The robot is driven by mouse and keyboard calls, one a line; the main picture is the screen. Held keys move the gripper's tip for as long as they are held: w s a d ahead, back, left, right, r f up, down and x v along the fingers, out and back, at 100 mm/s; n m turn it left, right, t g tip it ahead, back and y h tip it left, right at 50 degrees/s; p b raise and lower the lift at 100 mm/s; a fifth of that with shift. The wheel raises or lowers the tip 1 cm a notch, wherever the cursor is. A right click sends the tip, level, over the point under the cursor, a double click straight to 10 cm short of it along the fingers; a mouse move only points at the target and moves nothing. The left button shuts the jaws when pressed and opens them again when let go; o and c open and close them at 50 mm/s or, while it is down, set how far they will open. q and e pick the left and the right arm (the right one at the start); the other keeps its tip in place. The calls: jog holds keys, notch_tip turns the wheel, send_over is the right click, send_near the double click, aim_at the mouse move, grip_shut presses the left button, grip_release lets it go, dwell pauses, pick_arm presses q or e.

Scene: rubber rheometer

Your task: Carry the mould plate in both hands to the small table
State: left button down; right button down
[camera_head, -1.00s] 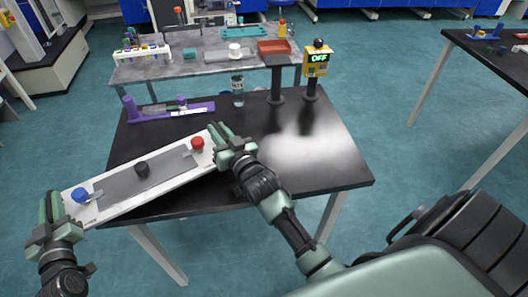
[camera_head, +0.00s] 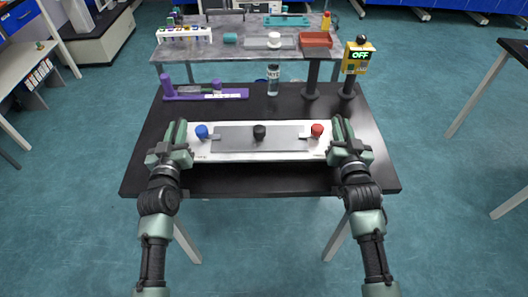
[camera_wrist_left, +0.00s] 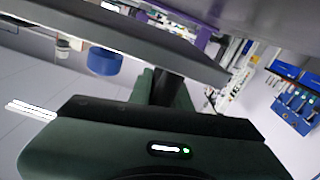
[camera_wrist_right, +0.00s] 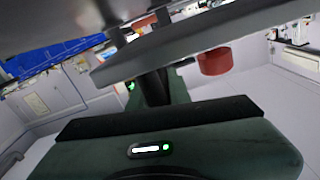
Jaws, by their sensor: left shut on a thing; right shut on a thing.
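The mould plate (camera_head: 230,143) is a long white plate with a grey middle strip and blue (camera_head: 202,131), black (camera_head: 260,131) and red (camera_head: 317,130) knobs. It lies level and square over the black table (camera_head: 150,176); I cannot tell whether it touches the top. My left gripper (camera_head: 177,143) is shut on its left end, my right gripper (camera_head: 343,141) on its right end. The blue knob (camera_wrist_left: 105,62) shows in the left wrist view and the red knob (camera_wrist_right: 215,62) in the right wrist view. The fingertips are partly hidden.
Behind the plate stand a purple holder (camera_head: 205,95), a clear bottle (camera_head: 273,80), a dark post (camera_head: 312,80) and a yellow box reading OFF (camera_head: 357,58). A grey bench (camera_head: 200,58) with a red tray (camera_head: 316,40) is farther back. The black table's front strip is clear.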

pick_arm(q)
jog(key=shift+r, duration=0.25)
pick_arm(e)
jog(key=shift+r, duration=0.25)
pick_arm(q)
jog(key=shift+f, duration=0.15)
pick_arm(e)
jog(key=shift+f, duration=0.15)
